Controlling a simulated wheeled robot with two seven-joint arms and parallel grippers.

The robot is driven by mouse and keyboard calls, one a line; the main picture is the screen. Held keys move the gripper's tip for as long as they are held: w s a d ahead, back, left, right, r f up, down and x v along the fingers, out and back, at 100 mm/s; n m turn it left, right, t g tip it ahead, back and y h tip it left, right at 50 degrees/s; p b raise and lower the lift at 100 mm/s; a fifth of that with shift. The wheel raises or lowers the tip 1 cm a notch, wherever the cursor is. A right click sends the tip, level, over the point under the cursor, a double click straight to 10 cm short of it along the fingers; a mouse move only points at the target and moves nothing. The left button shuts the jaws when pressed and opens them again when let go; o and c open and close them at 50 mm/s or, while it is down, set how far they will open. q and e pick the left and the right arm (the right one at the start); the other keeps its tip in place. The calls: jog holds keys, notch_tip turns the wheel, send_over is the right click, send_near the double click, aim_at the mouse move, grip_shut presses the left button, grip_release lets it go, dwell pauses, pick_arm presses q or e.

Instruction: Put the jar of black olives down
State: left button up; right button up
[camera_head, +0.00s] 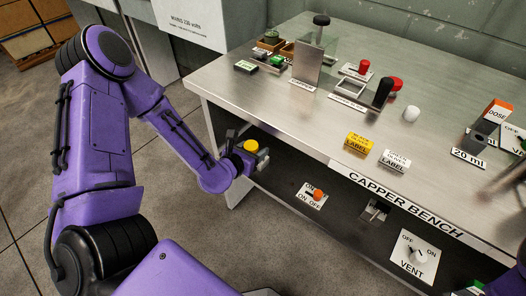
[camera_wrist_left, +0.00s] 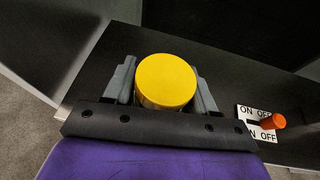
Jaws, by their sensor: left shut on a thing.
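A jar with a yellow lid (camera_head: 251,145) is between the fingers of my left gripper (camera_head: 248,154), in front of the left end of the bench's front edge. In the left wrist view the round yellow lid (camera_wrist_left: 166,81) faces the camera, with one grey finger on each side of it. My left gripper (camera_wrist_left: 163,88) is shut on the jar. The jar's body is mostly hidden below the lid, so I cannot see its contents or any wording on it. My right gripper is not clearly in view.
The steel capper bench (camera_head: 240,88) has a clear strip at its front left. A red-orange switch (camera_head: 317,195) is below the bench edge.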

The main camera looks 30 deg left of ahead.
pick_arm(q)
jog(key=w, duration=0.3)
jog(key=shift+w, duration=0.35)
jog(key=shift+w+f, duration=0.15)
jog(key=shift+w, duration=0.15)
notch_tip(320, 180, down, 3)
jog(key=shift+r+b, duration=0.15)
jog(key=shift+b, duration=0.55)
jog(key=shift+f, duration=0.35)
jog(key=o, duration=1.2)
